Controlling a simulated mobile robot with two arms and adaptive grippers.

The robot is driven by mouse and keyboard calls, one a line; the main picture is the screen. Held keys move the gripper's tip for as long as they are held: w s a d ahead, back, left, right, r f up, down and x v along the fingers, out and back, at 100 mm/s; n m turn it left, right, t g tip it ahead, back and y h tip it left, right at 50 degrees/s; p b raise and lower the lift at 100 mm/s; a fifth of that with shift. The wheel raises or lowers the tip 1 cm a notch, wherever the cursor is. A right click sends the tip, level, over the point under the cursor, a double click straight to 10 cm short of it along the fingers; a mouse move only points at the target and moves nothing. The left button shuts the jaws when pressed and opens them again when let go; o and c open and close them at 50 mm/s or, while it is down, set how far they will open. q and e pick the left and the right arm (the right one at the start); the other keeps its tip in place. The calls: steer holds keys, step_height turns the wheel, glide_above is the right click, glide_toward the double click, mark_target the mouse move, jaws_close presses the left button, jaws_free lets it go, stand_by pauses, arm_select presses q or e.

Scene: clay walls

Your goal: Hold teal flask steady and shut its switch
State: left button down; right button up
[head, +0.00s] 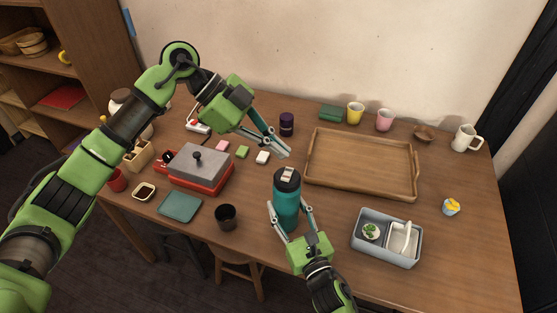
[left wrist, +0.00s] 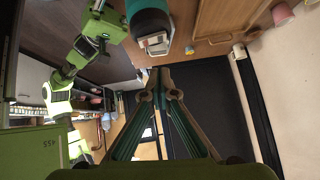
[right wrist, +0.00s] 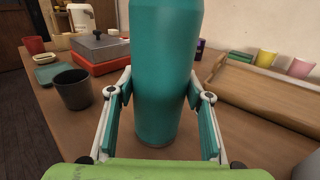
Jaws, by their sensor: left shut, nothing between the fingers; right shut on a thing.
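The teal flask (head: 286,203) stands upright near the front middle of the table, with a dark lid and a pale switch (head: 288,174) on top. My right gripper (head: 289,221) is shut around the flask's lower body; the right wrist view shows the flask (right wrist: 165,70) between both fingers. My left gripper (head: 284,154) is shut and empty, its tips just above and behind the lid, apart from it in the head view. In the left wrist view the lid's switch (left wrist: 156,43) shows just above my left fingertips (left wrist: 160,72). Whether the switch is up or down is unclear.
A wooden tray (head: 312,158) lies right of the flask. A grey bento box (head: 384,259) is at the front right, and a dark cup (head: 226,217) is left of the flask. A red grill with a grey lid (head: 200,166) stands further left. A purple can (head: 286,124) is behind.

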arm_select(q)
steer(key=w+v, duration=0.1)
steer(key=v, duration=0.8)
steer(key=shift+w, duration=0.2)
steer(key=shift+a, duration=0.1)
arm_select(e)
steer(key=o, duration=1.6)
steer(key=shift+c, duration=0.2)
steer(key=shift+s, duration=0.1)
